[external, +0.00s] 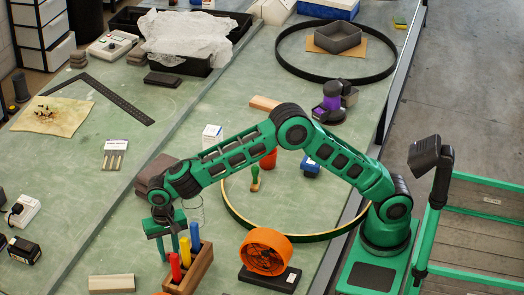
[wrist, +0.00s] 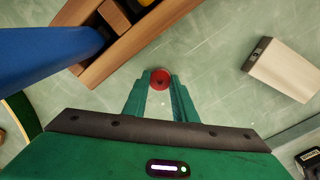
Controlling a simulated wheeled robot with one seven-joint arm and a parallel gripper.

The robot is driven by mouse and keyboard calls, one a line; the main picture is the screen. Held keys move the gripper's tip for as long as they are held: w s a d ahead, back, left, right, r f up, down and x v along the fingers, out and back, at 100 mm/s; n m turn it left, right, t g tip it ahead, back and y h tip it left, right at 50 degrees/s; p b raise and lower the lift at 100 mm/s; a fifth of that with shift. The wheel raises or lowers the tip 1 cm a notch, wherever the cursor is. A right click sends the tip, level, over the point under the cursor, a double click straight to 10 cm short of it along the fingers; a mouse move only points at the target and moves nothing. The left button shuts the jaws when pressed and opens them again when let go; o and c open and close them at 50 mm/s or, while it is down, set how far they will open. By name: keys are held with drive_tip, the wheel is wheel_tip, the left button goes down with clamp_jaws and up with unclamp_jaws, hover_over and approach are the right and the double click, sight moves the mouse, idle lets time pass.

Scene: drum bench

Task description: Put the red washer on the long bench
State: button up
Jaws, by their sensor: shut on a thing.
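The red washer (wrist: 160,79) is a small red disc with a dark centre. In the wrist view it sits between the fingertips of my gripper (wrist: 160,91), which is shut on it. In the external view my gripper (external: 167,254) points down over the near part of a green bench top (external: 222,260), just left of a wooden block with coloured handles. A second green surface (external: 75,195) lies left of a pale dividing edge; I cannot tell which is the long bench.
The wooden block (external: 201,268) with red, yellow and blue handles stands close by my gripper. A beige block (external: 111,283) lies to the left. An orange ring (external: 267,252) stands on a dark base to the right. A large hoop (external: 330,236) lies behind it.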

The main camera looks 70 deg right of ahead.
sight(167, 258)
drive_tip(key=o, duration=1)
wheel_tip(167, 258, up, 12)
